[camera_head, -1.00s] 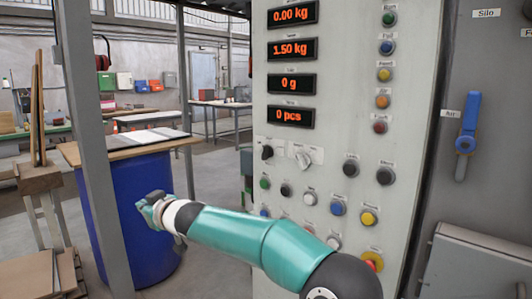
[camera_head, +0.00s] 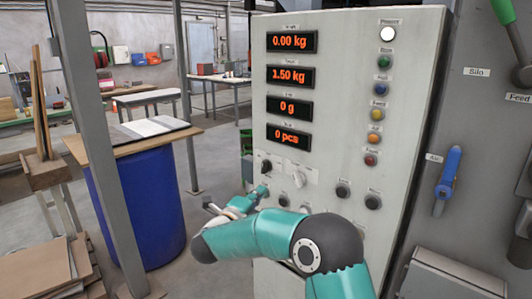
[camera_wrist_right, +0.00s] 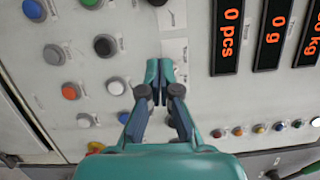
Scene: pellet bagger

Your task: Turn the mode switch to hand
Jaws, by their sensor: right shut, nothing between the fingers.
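My right gripper (camera_head: 262,190) is just below the black knob in the head view. In the right wrist view its fingertips (camera_wrist_right: 158,70) are together and empty, pointing at the panel near the switch plates. They cover part of the panel there; contact cannot be told. My left gripper is out of view.
Several push buttons surround the switches, including a dark button (camera_head: 343,189) at right and a green one (camera_wrist_right: 89,2) in the wrist view. A blue valve handle (camera_head: 448,175) is further right. A grey post (camera_head: 95,140) and blue drum (camera_head: 150,200) stand left.

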